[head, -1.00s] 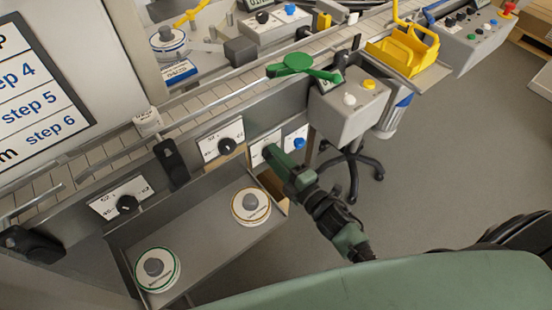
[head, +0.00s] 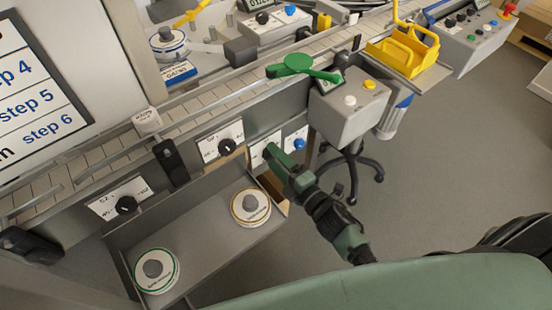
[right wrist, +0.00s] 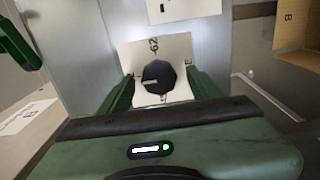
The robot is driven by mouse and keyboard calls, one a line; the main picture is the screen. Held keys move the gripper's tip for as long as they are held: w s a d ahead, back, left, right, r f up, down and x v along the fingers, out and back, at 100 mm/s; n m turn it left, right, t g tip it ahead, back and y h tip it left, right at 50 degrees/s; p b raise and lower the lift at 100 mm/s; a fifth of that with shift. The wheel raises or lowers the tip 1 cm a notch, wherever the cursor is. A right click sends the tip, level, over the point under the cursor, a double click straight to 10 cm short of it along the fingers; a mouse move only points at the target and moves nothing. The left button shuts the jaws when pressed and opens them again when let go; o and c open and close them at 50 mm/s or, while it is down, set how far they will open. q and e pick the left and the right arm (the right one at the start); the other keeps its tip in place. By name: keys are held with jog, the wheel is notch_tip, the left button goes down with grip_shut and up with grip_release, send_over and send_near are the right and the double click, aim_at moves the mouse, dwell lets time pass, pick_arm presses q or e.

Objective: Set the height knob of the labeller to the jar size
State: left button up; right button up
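In the right wrist view a black knob (right wrist: 158,77) sits on a white dial plate (right wrist: 130,55) with a mark above it that looks like 62. A light line on the knob points to the left. My right gripper (right wrist: 160,80) is open, with one green finger on each side of the knob and a gap visible on both sides. In the head view my right gripper (head: 269,150) is up against the white plate (head: 257,155) on the conveyor front and hides its knob. My left gripper is not in view.
Another dial with a black knob (head: 227,147) is left of my gripper, and a blue knob (head: 299,143) is right. A green crank handle (head: 298,64) and a grey box (head: 350,108) stand above. Two round reels (head: 250,205) (head: 156,270) lie on a tray below.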

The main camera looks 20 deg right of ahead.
jog(key=shift+s, duration=0.1)
jog(key=v, duration=0.7)
jog(key=shift+s+d+p, duration=0.15)
jog(key=shift+s+p, duration=0.15)
jog(key=shift+p, duration=0.1)
jog(key=s+d+f+m+g+h+p, duration=0.1)
jog(key=s+f+m+g+h, duration=0.2)
jog(key=f, duration=0.6)
jog(key=s+d+f+m+g, duration=0.2)
jog(key=s+f+m, duration=0.2)
jog(key=f, duration=0.5)
jog(key=s+d+f+m+g+h+p, duration=0.1)
jog(key=s+f+m+g+h, duration=0.2)
jog(key=f, duration=0.6)
jog(key=s+d+f+m+g, duration=0.1)
jog(key=s+f+m+g, duration=0.3)
jog(key=s+f, duration=0.3)
jog(key=s+f+m+g, duration=0.4)
jog(key=s+f, duration=0.3)
jog(key=s, duration=1.1)
jog(key=shift+s+d+m+p, duration=0.2)
jog(key=shift+d+m+p, duration=0.15)
jog(key=shift+m, duration=0.45)
jog(key=shift+f, duration=0.1)
